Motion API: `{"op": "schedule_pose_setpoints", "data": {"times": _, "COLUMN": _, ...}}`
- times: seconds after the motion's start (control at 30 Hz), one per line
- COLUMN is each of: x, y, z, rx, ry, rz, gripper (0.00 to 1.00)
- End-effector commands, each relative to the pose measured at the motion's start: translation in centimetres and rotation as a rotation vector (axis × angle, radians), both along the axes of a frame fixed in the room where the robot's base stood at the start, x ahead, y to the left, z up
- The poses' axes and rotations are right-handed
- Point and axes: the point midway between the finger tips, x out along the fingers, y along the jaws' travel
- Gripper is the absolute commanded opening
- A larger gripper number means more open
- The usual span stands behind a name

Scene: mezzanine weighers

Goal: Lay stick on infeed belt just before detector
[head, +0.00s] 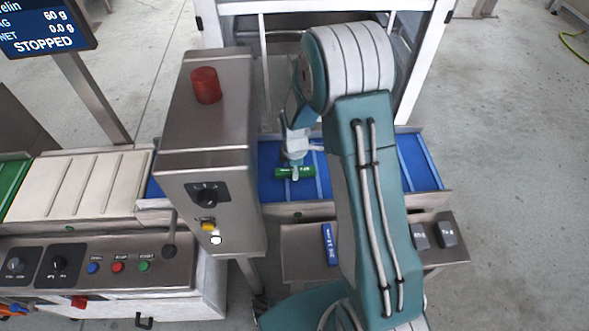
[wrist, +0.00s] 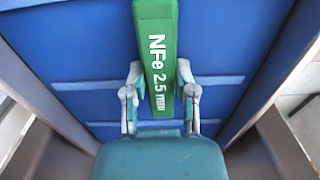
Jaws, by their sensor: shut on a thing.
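A green stick (head: 295,173) marked "NFe 2.5 mm" is in my gripper (head: 294,168), over the blue infeed belt (head: 416,161). In the wrist view, the stick (wrist: 157,60) runs up the picture between the two fingers of my gripper (wrist: 159,92), which are shut on its sides. The belt (wrist: 75,40) is behind it. I cannot tell whether the stick touches the belt. The detector (head: 209,150) is the steel housing with a red lamp, just left of the stick in the head view.
A blue stick (head: 329,244) and dark blocks (head: 447,233) lie on the shelf in front of the belt. A weigher (head: 85,185) stands left of the detector. A screen (head: 45,28) reads STOPPED. Low side rails (head: 350,207) edge the belt.

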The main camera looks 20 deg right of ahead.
Motion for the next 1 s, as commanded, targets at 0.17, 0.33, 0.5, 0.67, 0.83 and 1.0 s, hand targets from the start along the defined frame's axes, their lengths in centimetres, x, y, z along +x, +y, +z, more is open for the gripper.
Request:
{"op": "schedule_pose_setpoints", "data": {"times": 0.17, "x": 0.0, "y": 0.1, "z": -0.2, "rx": -0.001, "ry": 0.001, "rz": 0.001, "gripper": 0.00}}
{"op": "schedule_pose_setpoints", "data": {"times": 0.33, "x": 0.0, "y": 0.1, "z": -0.1, "rx": 0.000, "ry": 0.000, "rz": 0.001, "gripper": 0.70}}
{"op": "schedule_pose_setpoints", "data": {"times": 0.5, "x": 0.0, "y": 0.1, "z": -0.1, "rx": 0.000, "ry": 0.000, "rz": 0.001, "gripper": 0.70}}
{"op": "schedule_pose_setpoints", "data": {"times": 0.67, "x": 0.0, "y": 0.1, "z": 0.1, "rx": 0.000, "ry": 0.000, "rz": 0.001, "gripper": 0.70}}
{"op": "schedule_pose_setpoints", "data": {"times": 0.83, "x": 0.1, "y": 0.1, "z": 2.3, "rx": 0.000, "ry": -0.005, "rz": 0.001, "gripper": 0.70}}
{"op": "schedule_pose_setpoints", "data": {"times": 1.0, "x": 0.1, "y": 0.1, "z": 5.9, "rx": 0.000, "ry": -0.006, "rz": 0.001, "gripper": 0.70}}
